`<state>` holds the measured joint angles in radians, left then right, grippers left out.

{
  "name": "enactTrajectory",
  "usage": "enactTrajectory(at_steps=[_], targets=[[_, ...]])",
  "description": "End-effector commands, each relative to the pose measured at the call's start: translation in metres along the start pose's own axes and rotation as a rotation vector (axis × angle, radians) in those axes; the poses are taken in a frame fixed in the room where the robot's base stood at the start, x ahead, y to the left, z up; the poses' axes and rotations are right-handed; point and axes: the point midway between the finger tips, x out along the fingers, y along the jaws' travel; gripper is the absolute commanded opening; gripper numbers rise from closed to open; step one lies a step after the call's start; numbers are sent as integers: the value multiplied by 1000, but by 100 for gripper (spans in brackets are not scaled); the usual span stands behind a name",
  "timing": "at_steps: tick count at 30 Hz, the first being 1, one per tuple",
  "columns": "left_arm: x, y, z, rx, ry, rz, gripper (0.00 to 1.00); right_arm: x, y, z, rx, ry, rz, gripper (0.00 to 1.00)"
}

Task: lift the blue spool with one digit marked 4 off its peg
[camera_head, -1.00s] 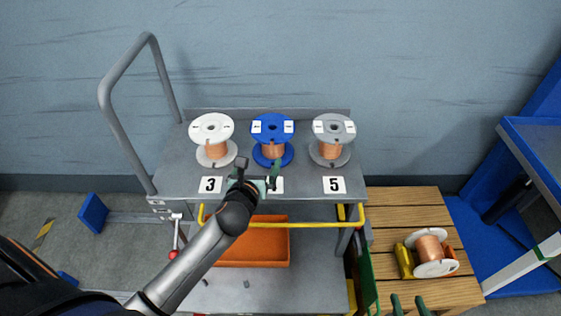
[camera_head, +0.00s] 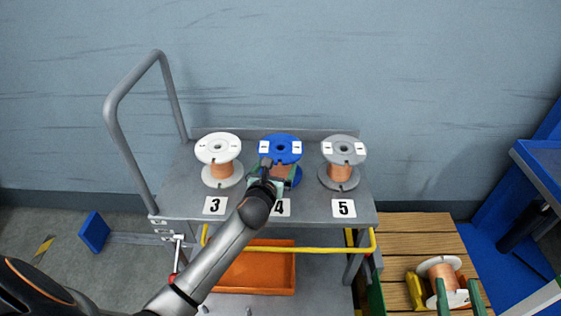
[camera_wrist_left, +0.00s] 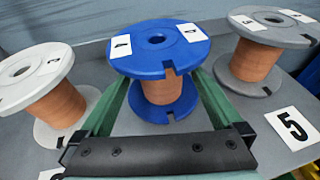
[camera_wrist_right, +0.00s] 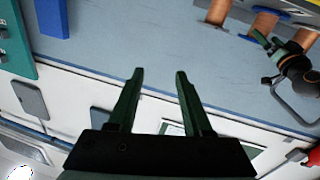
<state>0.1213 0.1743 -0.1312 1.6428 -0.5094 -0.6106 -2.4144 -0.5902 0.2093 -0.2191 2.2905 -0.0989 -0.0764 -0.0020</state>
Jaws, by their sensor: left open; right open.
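The blue spool (camera_head: 281,148), wound with copper wire, stands upright at the middle of the cart's top shelf, behind the label 4 (camera_head: 280,207). It also shows in the left wrist view (camera_wrist_left: 158,50). My left gripper (camera_head: 277,178) is open, its green fingers on either side of the copper winding, below the upper blue flange. Whether the fingers touch the winding I cannot tell. The peg is hidden inside the spool. My right gripper (camera_head: 446,300) is open and empty at the lower right, in front of another spool; its fingers also show in the right wrist view (camera_wrist_right: 160,100).
A white spool (camera_head: 218,148) stands left of the blue one and a grey spool (camera_head: 343,150) right of it, both close by. A white-flanged copper spool (camera_head: 440,268) lies on the wooden slatted surface (camera_head: 410,240). An orange bin (camera_head: 250,275) sits on the lower shelf.

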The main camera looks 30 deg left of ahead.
Motion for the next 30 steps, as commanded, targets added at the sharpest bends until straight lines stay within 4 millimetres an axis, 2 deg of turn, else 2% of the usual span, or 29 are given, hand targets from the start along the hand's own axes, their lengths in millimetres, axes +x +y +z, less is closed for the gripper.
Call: enactTrajectory(at_steps=[12, 18, 24, 30], targets=[[38, 0, -1, -1, 0, 1, 100, -7, 3, -81, -98, 336, -1, 50], [51, 0, -1, -1, 0, 0, 100, -17, 1, -112, -137, 465, -6, 50], [57, 0, 0, 0, 0, 0, 100, -24, 0, -128, -155, 533, -9, 50], [58, 0, 0, 0, 1, 0, 100, -25, 0, -131, -159, 545, -10, 50]])
